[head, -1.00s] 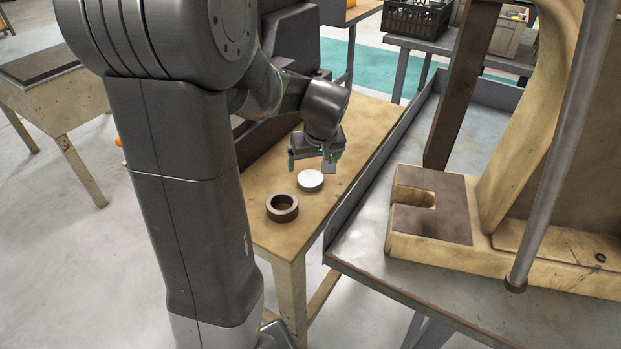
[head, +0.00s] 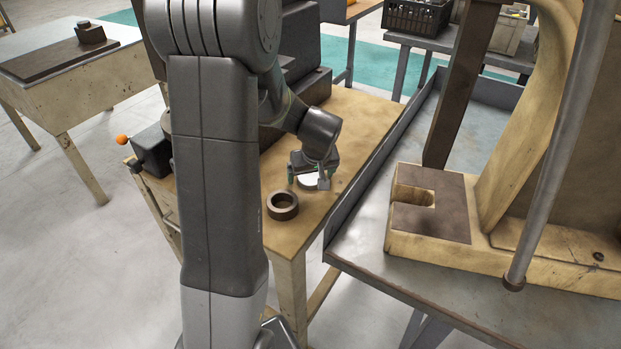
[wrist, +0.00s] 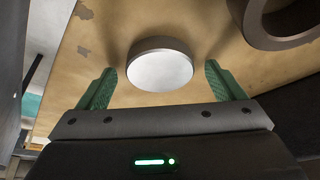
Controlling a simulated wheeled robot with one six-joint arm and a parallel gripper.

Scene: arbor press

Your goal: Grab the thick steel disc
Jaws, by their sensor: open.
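The thick steel disc (head: 308,183) lies flat on the wooden bench. It is bright and round, and in the head view my gripper partly covers it. In the wrist view the whole disc (wrist: 160,66) shows. My gripper (head: 309,183) is low over the bench at the disc, with its fingers apart. In the wrist view the green fingertips (wrist: 160,80) stand to the left and right of the disc, with a gap on both sides. Nothing is held between them.
A dark ring (head: 282,205) lies on the wooden bench (head: 335,215) close to the disc, toward the front edge. The arbor press (head: 430,205) stands on a metal table (head: 365,240) to the right. The table's raised edge runs beside the bench.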

